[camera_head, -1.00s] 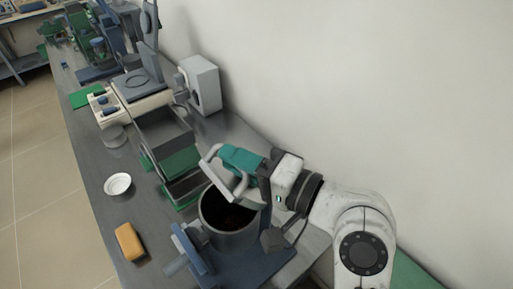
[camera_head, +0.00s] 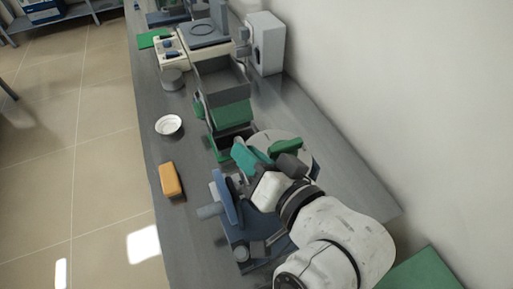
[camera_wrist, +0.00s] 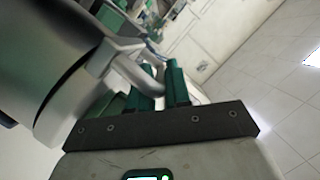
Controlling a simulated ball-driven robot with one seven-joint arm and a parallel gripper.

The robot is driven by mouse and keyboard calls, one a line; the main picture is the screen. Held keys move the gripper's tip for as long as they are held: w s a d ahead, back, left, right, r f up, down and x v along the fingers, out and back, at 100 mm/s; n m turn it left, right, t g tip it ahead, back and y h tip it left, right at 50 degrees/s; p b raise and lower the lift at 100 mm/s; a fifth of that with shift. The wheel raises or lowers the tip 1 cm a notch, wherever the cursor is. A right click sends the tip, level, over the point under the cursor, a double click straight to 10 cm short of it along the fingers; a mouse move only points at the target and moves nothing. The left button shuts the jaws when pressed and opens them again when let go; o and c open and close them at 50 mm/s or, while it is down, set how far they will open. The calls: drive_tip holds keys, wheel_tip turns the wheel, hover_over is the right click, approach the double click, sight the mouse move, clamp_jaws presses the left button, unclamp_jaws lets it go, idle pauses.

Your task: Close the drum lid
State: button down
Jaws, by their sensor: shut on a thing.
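The pale round drum lid (camera_head: 296,137) shows behind my gripper in the head view. It looks roughly level over the drum, whose dark inside is out of sight. My arm hides much of the drum, so I cannot tell whether the lid is fully seated. My gripper (camera_head: 267,155) has green fingers and is shut on the lid's handle. In the wrist view the handle (camera_wrist: 121,54) runs to the fingers (camera_wrist: 160,85), beside a large grey rounded body at the left.
A blue stand with a crank (camera_head: 226,197) is left of my gripper. An orange block (camera_head: 171,180) and a white dish (camera_head: 169,125) lie near the bench's left edge. A grey-and-green box (camera_head: 223,88) stands behind. The wall is at the right.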

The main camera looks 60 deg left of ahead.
drive_tip(key=shift+s+f, duration=0.2)
drive_tip(key=shift+f, duration=0.2)
drive_tip(key=c, duration=1.1)
unclamp_jaws()
drive_tip(key=shift+a, duration=0.1)
drive_tip(key=shift+c, duration=0.2)
drive_tip(key=s+b+v, duration=0.1)
drive_tip(key=v, duration=0.9)
drive_tip(key=shift+w+d+b, duration=0.35)
drive_tip(key=shift+w+d, duration=0.05)
drive_tip(key=shift+w, duration=0.1)
drive_tip(key=shift+r, duration=0.25)
